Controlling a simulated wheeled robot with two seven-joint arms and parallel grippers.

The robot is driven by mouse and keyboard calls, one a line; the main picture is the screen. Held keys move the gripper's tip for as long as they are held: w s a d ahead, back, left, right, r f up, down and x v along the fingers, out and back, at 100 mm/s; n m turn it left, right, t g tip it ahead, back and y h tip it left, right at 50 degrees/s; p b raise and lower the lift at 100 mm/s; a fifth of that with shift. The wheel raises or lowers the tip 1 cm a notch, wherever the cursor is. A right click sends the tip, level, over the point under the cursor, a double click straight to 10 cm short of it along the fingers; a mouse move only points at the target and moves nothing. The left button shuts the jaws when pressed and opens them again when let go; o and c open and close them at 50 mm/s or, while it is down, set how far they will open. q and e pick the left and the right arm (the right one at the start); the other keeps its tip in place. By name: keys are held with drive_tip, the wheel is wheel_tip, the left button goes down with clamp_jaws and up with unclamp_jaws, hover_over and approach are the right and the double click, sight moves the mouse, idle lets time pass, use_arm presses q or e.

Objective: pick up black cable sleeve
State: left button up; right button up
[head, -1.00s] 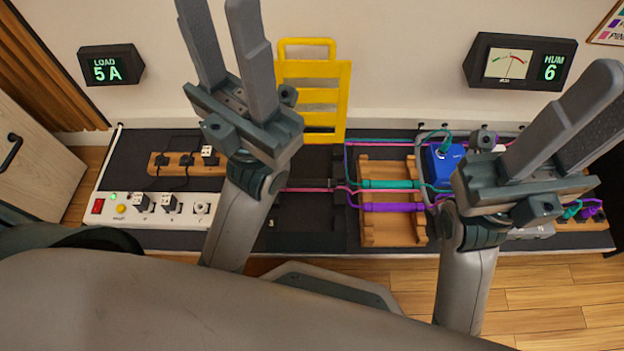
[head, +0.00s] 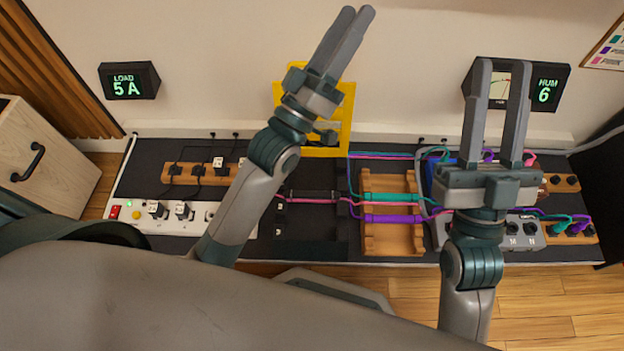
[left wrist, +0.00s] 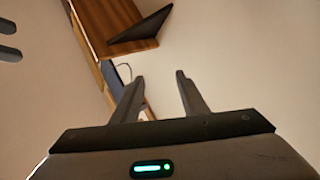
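A dark, sleeve-like strip (head: 312,194), apparently the black cable sleeve, lies along the pink cable on the dark bench, left of the wooden rack, in the head view. My left gripper (head: 354,13) is raised with its fingers toward the wall, well apart from the strip. The left wrist view shows its two fingers (left wrist: 160,78) apart with nothing between them. My right gripper (head: 501,64) is open and empty at the right, its fingers pointing up in front of the meter. The sleeve does not show clearly in the left wrist view.
A wooden rack (head: 393,248) holds teal and purple sleeves on cables. A yellow frame (head: 279,92) stands by the wall, partly behind my left gripper. A white power strip (head: 130,228) lies left. My right arm partly hides a blue box (head: 436,181).

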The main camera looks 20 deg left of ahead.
use_arm(q)
drive_tip(key=w+f+n+g+y+p, duration=0.2)
drive_tip(key=w+f+n+g+p, duration=0.4)
drive_tip(key=f, duration=0.7)
drive_tip(key=a+f+n+g+y+p, duration=0.1)
drive_tip(key=a+f+n+g, duration=0.1)
drive_tip(key=f+g, duration=0.35)
drive_tip(key=a+f+n+g+y+p, duration=0.1)
drive_tip(key=a+f+n+g, duration=0.1)
drive_tip(key=f, duration=0.6)
use_arm(e)
wheel_tip(320, 180, down, 18)
drive_tip(key=g+h, duration=0.3)
drive_tip(key=g, duration=0.8)
use_arm(q)
drive_tip(key=s+a+f+n+g+p, duration=0.2)
drive_tip(key=s+a+f+n+g, duration=0.1)
drive_tip(key=s+f+g, duration=0.1)
drive_tip(key=s+a+f+n+g+y+p, duration=0.1)
drive_tip(key=s+a+f+n+g+p, duration=0.2)
drive_tip(key=s+f, duration=0.3)
drive_tip(key=s+a+n+g, duration=0.1)
drive_tip(key=s, duration=0.1)
drive_tip(key=shift+s+a+f+g, duration=0.25)
drive_tip(key=shift+s+f+g, duration=0.1)
use_arm(e)
drive_tip(key=s+d+f+g+h, duration=0.2)
drive_tip(key=s+f+g, duration=0.5)
drive_tip(key=s+f, duration=0.5)
drive_tip(key=shift+d, duration=0.3)
